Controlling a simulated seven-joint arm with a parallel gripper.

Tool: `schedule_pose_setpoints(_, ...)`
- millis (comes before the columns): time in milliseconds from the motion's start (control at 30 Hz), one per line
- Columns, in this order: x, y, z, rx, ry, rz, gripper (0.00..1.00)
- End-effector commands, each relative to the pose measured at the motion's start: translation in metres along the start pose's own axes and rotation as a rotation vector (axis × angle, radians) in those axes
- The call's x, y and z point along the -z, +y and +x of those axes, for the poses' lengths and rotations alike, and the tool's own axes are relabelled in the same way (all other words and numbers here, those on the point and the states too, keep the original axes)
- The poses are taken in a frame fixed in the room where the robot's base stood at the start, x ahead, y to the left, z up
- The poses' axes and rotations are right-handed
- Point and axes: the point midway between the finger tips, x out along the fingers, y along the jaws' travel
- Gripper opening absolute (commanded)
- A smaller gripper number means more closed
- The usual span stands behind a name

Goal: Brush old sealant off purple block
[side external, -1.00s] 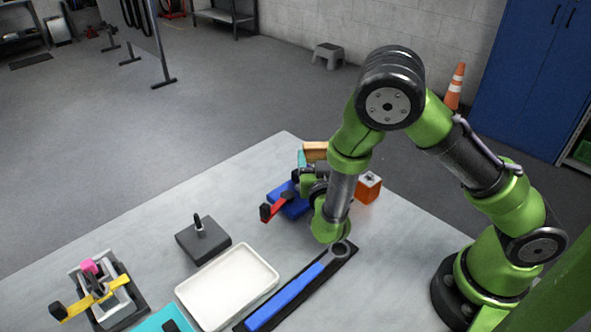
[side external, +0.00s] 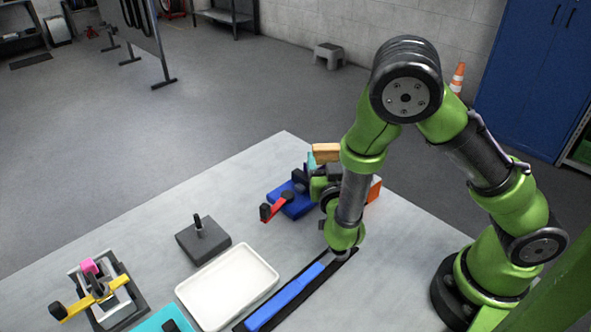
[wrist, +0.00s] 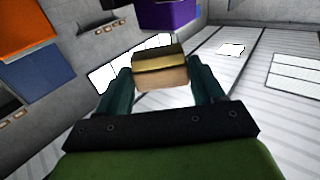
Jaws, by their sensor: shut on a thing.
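My gripper (wrist: 161,88) shows two dark teal fingers, shut on a tan block-shaped brush (wrist: 160,73) with a darker golden upper face. In the side view the brush (side external: 326,152) shows as an orange-tan block beyond my wrist, above the far part of the table. The purple block (wrist: 168,14) is at the top of the wrist view, cut off by the edge and apart from the brush in the picture. I cannot make out the purple block or any sealant on it in the side view, where my arm blocks part of the scene.
A blue fixture with a red lever (side external: 272,208) stands left of my wrist, and an orange block (side external: 374,189) is partly hidden behind it.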

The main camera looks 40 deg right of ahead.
Motion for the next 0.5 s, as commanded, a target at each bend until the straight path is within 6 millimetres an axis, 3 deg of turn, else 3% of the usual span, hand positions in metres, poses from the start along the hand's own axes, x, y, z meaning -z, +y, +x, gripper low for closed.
schedule_pose_setpoints(300, 0.033, 0.000, 0.000, -0.001, 0.001, 0.003, 0.43)
schedule_pose_setpoints(500, 0.045, 0.001, 0.000, 0.000, 0.000, -0.001, 0.43)
